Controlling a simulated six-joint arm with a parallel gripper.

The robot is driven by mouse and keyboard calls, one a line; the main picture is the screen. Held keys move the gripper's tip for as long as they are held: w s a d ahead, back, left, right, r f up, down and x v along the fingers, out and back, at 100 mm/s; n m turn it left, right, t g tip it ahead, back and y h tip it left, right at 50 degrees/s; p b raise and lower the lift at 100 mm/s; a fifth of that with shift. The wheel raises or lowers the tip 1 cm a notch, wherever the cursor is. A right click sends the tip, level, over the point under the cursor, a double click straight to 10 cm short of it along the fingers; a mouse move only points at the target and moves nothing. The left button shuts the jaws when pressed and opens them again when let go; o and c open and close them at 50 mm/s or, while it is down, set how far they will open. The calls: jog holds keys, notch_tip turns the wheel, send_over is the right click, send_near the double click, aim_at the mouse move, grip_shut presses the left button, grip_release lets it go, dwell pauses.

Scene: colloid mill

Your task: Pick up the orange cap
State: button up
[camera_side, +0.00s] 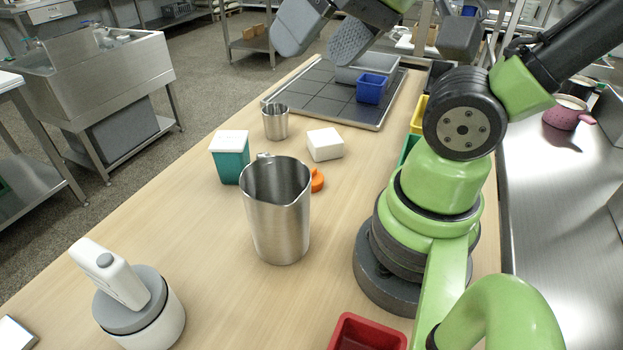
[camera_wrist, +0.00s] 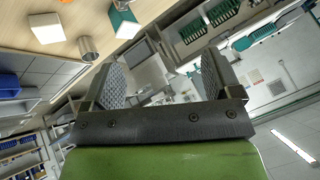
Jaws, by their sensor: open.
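The orange cap (camera_side: 317,180) lies on the wooden table in the side view, just right of the tall steel jug (camera_side: 277,215), which hides part of it. My gripper (camera_side: 322,40) is raised high at the top of the side view, far above the table and well away from the cap. Its two grey textured fingers are apart with nothing between them. The wrist view also shows my gripper (camera_wrist: 160,88) with both fingers spread and empty. I cannot see the cap in the wrist view.
A teal box with a white lid (camera_side: 230,160), a white block (camera_side: 325,144) and a small steel cup (camera_side: 276,122) stand near the jug. A white and grey device (camera_side: 135,305) is at front left, a red bin (camera_side: 366,334) at front. The table's front middle is clear.

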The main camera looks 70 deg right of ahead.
jog(key=w+d+f+g+h, duration=0.2)
jog(key=w+d+f+g, duration=0.1)
jog(key=w+d+f, duration=0.25)
jog(key=n+g, duration=0.2)
jog(key=g, duration=0.2)
send_over(312, 171)
notch_tip(312, 171, down, 18)
jog(key=shift+f, duration=3.15)
jog(key=shift+c, duration=0.2)
jog(key=c, duration=1)
